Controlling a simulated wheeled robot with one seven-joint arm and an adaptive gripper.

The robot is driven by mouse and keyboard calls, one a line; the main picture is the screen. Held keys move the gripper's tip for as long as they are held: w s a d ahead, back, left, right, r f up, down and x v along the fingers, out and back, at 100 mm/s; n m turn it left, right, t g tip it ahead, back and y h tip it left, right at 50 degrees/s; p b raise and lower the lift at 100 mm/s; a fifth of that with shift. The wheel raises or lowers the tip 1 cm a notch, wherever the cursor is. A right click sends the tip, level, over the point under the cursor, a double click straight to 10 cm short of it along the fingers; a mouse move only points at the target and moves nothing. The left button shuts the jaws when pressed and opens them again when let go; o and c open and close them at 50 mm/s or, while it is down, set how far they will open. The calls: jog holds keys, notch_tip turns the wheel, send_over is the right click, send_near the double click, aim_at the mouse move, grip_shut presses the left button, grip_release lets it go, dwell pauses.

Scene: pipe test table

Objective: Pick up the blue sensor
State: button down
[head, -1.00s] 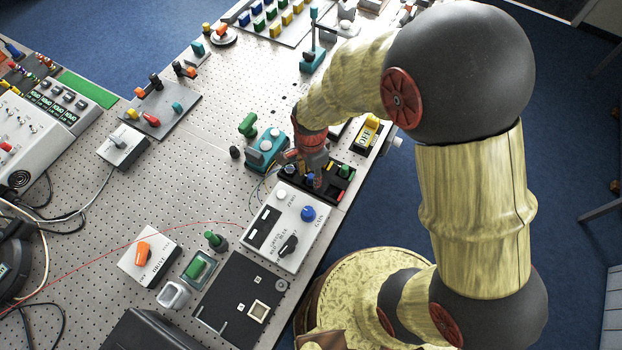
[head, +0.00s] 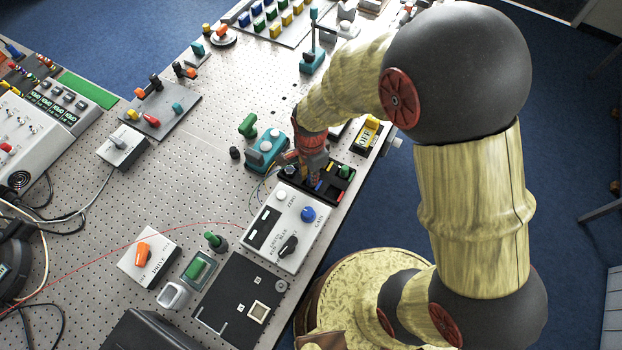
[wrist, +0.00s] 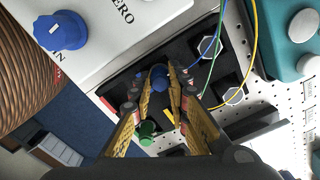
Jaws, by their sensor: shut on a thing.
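The blue sensor (wrist: 158,77) stands in a black holder (wrist: 178,50) and shows between my fingertips in the wrist view. My gripper (wrist: 165,84) points down and is shut on the blue sensor, with a yellow-faced finger on either side. In the head view my gripper (head: 313,178) is low over the black holder, and the fingers hide most of the sensor. A green sensor (wrist: 147,132) stands in the same holder, beside my fingers. I cannot tell whether the blue sensor is clear of its seat.
A white control box (head: 291,228) with a blue knob (head: 308,213) adjoins the holder. A teal device (head: 266,150) stands on the other side, with thin wires (wrist: 222,50) near my fingers. A yellow switch box (head: 368,135) is behind. The table edge is close on the right.

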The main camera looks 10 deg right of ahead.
jog(key=shift+r, duration=0.15)
jog(key=shift+w+r, duration=0.1)
jog(key=shift+r, duration=0.5)
jog(key=s+a+r+p, duration=0.2)
jog(key=s+a+r, duration=0.3)
jog(key=s+r, duration=0.6)
jog(key=shift+s+a+r, duration=0.2)
jog(key=shift+s+r, duration=0.1)
jog(key=shift+s, duration=0.75)
